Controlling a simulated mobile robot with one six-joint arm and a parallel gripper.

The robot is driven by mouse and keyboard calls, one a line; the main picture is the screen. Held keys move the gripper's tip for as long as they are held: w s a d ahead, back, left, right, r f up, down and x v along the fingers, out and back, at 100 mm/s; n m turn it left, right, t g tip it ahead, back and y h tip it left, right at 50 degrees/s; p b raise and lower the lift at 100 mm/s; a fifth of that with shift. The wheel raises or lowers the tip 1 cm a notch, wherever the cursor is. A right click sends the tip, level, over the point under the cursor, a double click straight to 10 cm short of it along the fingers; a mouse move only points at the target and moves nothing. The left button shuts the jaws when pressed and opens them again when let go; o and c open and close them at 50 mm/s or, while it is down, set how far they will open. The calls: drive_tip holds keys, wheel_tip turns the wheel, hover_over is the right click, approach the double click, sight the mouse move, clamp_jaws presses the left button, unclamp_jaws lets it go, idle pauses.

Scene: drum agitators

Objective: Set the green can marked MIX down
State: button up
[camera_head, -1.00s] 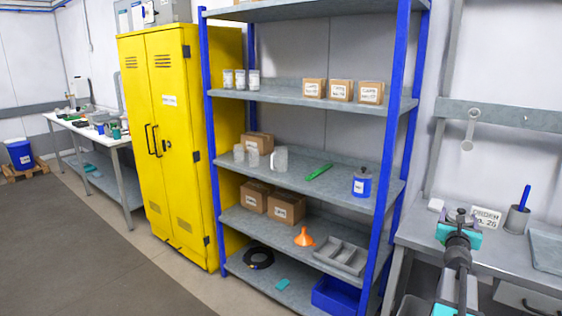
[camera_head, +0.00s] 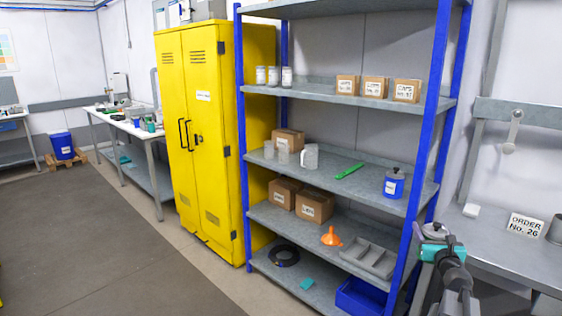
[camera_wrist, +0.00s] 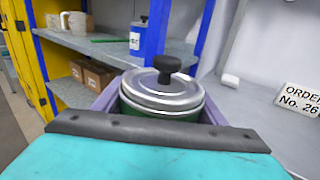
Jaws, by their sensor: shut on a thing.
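A can (camera_wrist: 160,108) with a silver lid and a black knob fills the middle of the wrist view. A strip of green wall shows below its rim, and no MIX label is visible. My gripper (camera_wrist: 158,122) is shut around it, with a jaw at each side. In the head view my gripper (camera_head: 436,248) is at the lower right, in front of the shelf's right post and the grey workbench. The can's lid (camera_head: 434,230) shows just above the teal part. The can's base is hidden.
The grey workbench (camera_head: 500,253) carries an "ORDER No. 26" card (camera_head: 525,225) and a small white block (camera_head: 471,210). The blue-posted shelf (camera_head: 345,188) holds a blue can (camera_head: 394,184), jugs, boxes and an orange funnel (camera_head: 331,236). A yellow cabinet (camera_head: 205,130) stands left; open floor (camera_head: 90,240) lies before it.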

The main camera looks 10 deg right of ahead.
drive_tip(key=w+a+f+n+y+b, duration=0.15)
drive_tip(key=a+y, duration=0.25)
drive_tip(key=a, duration=0.4)
drive_tip(key=a+f+n+y, duration=0.3)
drive_tip(key=a, duration=0.5)
drive_tip(key=a+f+n+y+b, duration=0.1)
drive_tip(key=a+f+n+y, duration=0.25)
drive_tip(key=a, duration=0.55)
drive_tip(key=s+a+f+n+g+y+b, duration=0.1)
drive_tip(key=s+a+f+n+g+y, duration=0.1)
drive_tip(key=a, duration=0.8)
drive_tip(key=s+a+f+n+g+y, duration=0.2)
drive_tip(key=s+a+n+g+y, duration=0.2)
drive_tip(key=a, duration=0.7)
drive_tip(key=s+y, duration=0.2)
drive_tip(key=y, duration=0.1)
drive_tip(key=shift+s+g+b, duration=0.2)
drive_tip(key=shift+g+b, duration=0.15)
drive_tip(key=shift+g, duration=0.05)
drive_tip(key=shift+d, duration=0.1)
